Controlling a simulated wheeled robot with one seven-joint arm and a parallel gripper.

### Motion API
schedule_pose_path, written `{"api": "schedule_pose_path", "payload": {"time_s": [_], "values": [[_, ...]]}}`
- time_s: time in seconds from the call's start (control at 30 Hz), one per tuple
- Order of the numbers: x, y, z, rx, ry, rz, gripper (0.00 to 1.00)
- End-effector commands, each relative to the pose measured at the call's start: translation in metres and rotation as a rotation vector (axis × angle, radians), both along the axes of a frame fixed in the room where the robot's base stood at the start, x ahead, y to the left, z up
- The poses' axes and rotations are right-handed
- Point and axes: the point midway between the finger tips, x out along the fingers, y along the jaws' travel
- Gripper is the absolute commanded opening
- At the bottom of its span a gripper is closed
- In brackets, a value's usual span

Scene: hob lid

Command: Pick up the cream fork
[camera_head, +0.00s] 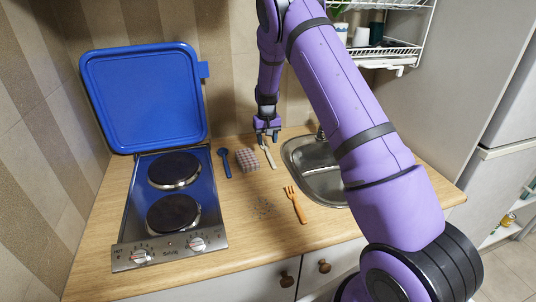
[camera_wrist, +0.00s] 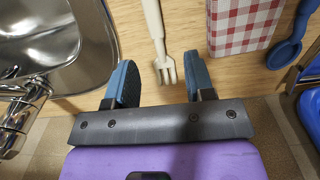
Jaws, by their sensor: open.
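The cream fork (camera_head: 270,158) lies on the wooden counter between the checked box and the sink. In the wrist view the fork (camera_wrist: 154,24) points its tines toward my gripper, and the tines lie between the two fingers in the picture. My gripper (camera_head: 267,133) is open and empty, pointing down near the fork's far end. In the wrist view its blue-grey fingers (camera_wrist: 160,62) stand apart on either side of the fork's head. I cannot tell how high the fingertips are above the counter.
A red-and-white checked box (camera_head: 247,160) and a blue spoon (camera_head: 226,165) lie left of the fork. The sink (camera_head: 318,170) is to the right. An orange fork (camera_head: 296,206) lies nearer. The hob (camera_head: 140,222) has its blue lid (camera_head: 145,98) raised.

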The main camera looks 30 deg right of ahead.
Motion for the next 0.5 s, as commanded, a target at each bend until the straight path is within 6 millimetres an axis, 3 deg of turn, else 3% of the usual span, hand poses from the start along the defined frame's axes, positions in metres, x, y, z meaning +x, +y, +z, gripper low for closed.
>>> {"api": "schedule_pose_path", "payload": {"time_s": [0.5], "values": [[-0.001,-0.003,-0.052,-0.001,-0.001,0.000,0.49]]}}
